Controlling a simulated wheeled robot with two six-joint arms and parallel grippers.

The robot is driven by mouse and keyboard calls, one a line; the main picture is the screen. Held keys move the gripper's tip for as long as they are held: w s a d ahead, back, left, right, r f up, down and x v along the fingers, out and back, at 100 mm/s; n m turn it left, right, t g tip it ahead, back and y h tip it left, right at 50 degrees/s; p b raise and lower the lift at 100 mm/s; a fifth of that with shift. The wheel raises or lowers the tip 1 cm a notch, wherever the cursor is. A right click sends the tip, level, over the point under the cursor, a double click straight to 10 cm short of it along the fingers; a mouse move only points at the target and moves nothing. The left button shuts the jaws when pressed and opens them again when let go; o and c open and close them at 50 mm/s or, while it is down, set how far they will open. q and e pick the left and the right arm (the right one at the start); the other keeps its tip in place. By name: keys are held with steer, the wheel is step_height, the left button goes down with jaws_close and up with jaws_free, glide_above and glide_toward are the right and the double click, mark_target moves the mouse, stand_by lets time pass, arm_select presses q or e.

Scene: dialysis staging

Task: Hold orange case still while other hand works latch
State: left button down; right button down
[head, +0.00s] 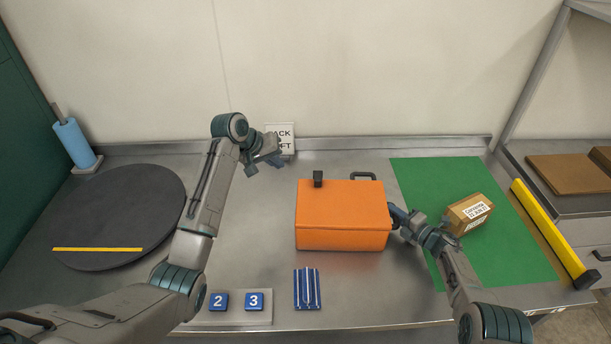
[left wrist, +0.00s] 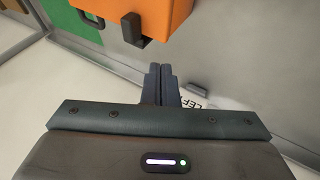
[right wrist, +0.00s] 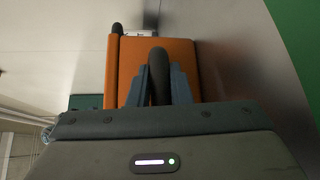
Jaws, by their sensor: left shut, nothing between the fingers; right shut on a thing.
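The orange case (head: 343,222) stands closed on the metal bench. A black latch (head: 318,179) sits at its top left, and a dark handle (head: 363,175) is at its back edge. My right gripper (head: 392,215) is at the case's right side, shut on a dark side handle (right wrist: 160,78) that shows between its fingers in the right wrist view. My left gripper (head: 277,161) is shut and empty, behind and left of the case. In the left wrist view, its fingers (left wrist: 165,72) are close to the black latch (left wrist: 132,28) but apart from it.
A cardboard box (head: 468,214) stands on the green mat (head: 420,178), close to my right arm. A sign (head: 281,138) is behind my left gripper. A dark round disc (head: 118,215) lies at left. Blue-striped strips (head: 307,289) and a numbered plate (head: 236,319) are in front.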

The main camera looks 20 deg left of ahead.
mark_target(318, 182)
arm_select(q)
steer(key=shift+s+a+m, duration=0.2)
steer(key=shift+s+m, duration=0.2)
steer(key=shift+m, duration=0.6)
arm_select(e)
steer(key=shift+f, duration=0.15)
steer(key=shift+s, duration=0.1)
arm_select(q)
steer(key=x, duration=0.3)
steer(key=d+x, duration=0.1)
steer(key=x, duration=0.3)
steer(key=d+r+x, duration=0.1)
steer(key=x, duration=0.3)
steer(key=shift+w+d, duration=0.2)
steer(key=shift+d, duration=0.1)
steer(key=shift+w+d, duration=0.1)
steer(key=shift+d, duration=0.35)
steer(key=d, duration=0.2)
steer(key=w+d, duration=0.1)
steer(key=d, duration=0.1)
steer(key=shift+d, duration=0.4)
steer(key=shift+a, duration=0.15)
